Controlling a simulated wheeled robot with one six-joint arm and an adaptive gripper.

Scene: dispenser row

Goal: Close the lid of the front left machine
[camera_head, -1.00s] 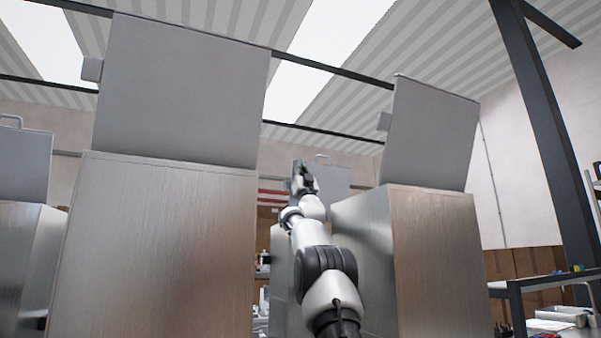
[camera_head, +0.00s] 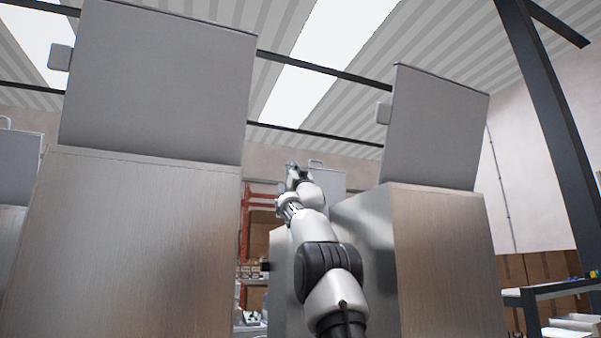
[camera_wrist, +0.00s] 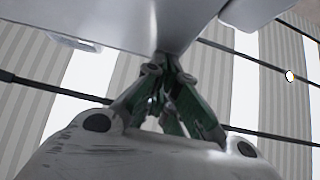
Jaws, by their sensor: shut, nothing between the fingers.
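The large brushed-metal machine (camera_head: 135,250) fills the left of the head view. Its flat grey lid (camera_head: 155,85) stands raised and open above the body, with a small tab at its upper left. My gripper (camera_head: 294,170) is right of this lid's lower right edge in the picture, in the gap between the two near machines. It is shut and empty. In the wrist view the green-and-black fingers of my gripper (camera_wrist: 166,66) meet just below a smooth grey panel (camera_wrist: 110,18). I cannot tell which lid that panel belongs to, or whether the fingers touch it.
A second machine (camera_head: 450,260) with a raised lid (camera_head: 435,130) stands close to the right of my arm. Another raised lid (camera_head: 328,181) shows behind my gripper, and one more (camera_head: 18,165) at the far left. A dark post (camera_head: 550,120) rises at right.

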